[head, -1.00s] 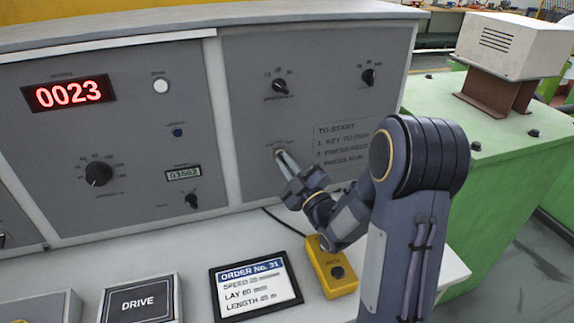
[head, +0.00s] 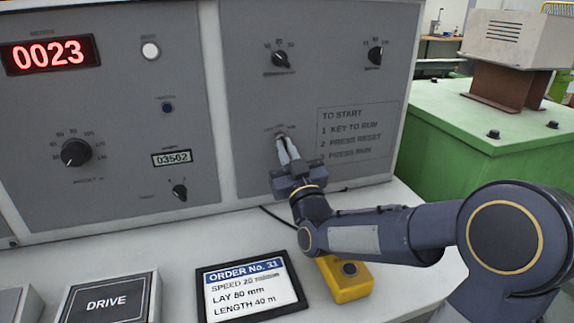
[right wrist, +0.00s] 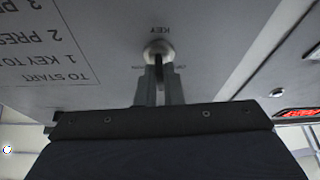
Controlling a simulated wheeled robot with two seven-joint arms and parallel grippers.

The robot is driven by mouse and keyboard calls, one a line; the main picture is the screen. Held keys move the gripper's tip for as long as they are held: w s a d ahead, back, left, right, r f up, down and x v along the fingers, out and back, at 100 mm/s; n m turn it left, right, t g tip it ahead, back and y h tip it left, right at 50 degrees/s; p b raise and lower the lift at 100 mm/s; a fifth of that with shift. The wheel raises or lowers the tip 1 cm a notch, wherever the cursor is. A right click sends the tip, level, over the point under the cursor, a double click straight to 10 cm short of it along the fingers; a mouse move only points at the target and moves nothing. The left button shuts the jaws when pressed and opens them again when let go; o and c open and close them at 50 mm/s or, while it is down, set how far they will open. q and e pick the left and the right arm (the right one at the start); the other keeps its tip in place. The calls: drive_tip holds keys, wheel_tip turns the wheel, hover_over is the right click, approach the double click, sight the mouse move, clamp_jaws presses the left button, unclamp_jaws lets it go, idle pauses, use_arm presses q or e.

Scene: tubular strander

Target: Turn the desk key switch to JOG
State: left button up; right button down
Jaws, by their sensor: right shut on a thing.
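The desk key switch (head: 281,137) sits on the right grey panel, left of the TO START text. In the right wrist view the key switch (right wrist: 158,52) shows as a round metal collar with a dark key in it, beside the word KEY. My right gripper (head: 287,150) reaches up to the panel, its fingers shut on the key. In the right wrist view the fingers (right wrist: 159,78) stand on both sides of the dark key. The fingers hide most of the switch in the head view, and I cannot read which position the key points to. My left gripper is not in view.
Other knobs on the panels are a dark knob (head: 280,59) above, one at top right (head: 375,55) and a large one at left (head: 76,152). An order display (head: 250,288), a DRIVE box (head: 108,300) and a yellow button box (head: 345,278) lie on the desk below.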

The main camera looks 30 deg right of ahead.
drive_tip(key=shift+f+m+h+b, duration=0.1)
drive_tip(key=shift+m+h+b, duration=0.4)
drive_tip(key=shift+m, duration=0.3)
drive_tip(key=c, duration=1.6)
unclamp_jaws()
drive_tip(key=shift+o, duration=0.2)
drive_tip(key=s+a+f, duration=0.1)
drive_tip(key=s+a, duration=0.1)
drive_tip(key=s, duration=0.6)
drive_tip(key=s+a, duration=0.2)
drive_tip(key=s, duration=0.6)
drive_tip(key=shift+f, duration=0.4)
drive_tip(key=shift+s, duration=0.15)
